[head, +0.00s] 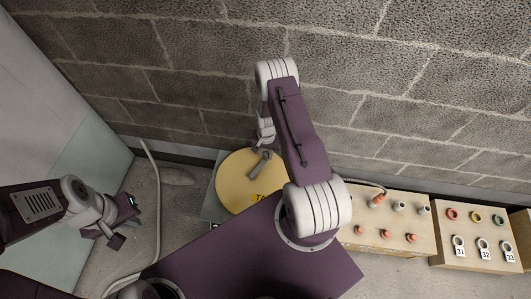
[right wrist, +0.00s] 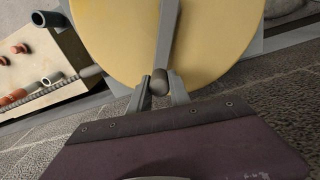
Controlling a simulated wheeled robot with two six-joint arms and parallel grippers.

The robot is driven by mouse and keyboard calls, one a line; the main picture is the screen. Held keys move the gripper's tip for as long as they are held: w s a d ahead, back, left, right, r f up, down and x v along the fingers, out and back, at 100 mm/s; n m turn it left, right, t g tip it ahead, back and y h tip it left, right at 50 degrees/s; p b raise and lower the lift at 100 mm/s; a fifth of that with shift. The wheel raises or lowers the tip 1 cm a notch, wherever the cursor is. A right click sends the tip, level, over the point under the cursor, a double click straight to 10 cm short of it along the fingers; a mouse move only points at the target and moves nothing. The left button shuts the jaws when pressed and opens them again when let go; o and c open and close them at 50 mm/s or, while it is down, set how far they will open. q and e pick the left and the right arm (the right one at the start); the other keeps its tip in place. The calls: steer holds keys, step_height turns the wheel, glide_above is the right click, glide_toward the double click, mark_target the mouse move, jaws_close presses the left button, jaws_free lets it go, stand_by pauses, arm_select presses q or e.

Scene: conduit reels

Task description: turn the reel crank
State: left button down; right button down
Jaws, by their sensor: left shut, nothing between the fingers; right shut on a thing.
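The reel (head: 232,190) is a flat yellow disc near the wall in the head view, with dark lettering partly hidden by my right arm. Its grey crank (head: 259,163) lies across the disc. In the right wrist view the crank arm (right wrist: 168,40) runs down the yellow face (right wrist: 115,35) to a dark rounded handle (right wrist: 159,82). My right gripper (right wrist: 158,92) is shut on this handle, one finger on each side. In the head view its fingers are largely hidden by the arm. My left gripper (head: 122,228) is shut and empty, left of the reel and apart from it.
Right of the reel stand a wooden box (head: 395,250) with several pipe ends and a second box (head: 470,262) with coloured rings and numbered tags. A block wall (head: 340,110) rises behind. A pale hose (head: 157,190) runs along the floor between my left gripper and the reel.

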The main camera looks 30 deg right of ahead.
steer(key=shift+s, duration=0.25)
steer(key=c, duration=1.2)
jaws_free()
steer(key=shift+w, duration=0.1)
steer(key=shift+r, duration=0.2)
step_height(320, 180, up, 9)
steer(key=shift+f+p, duration=0.15)
steer(key=shift+p, duration=1)
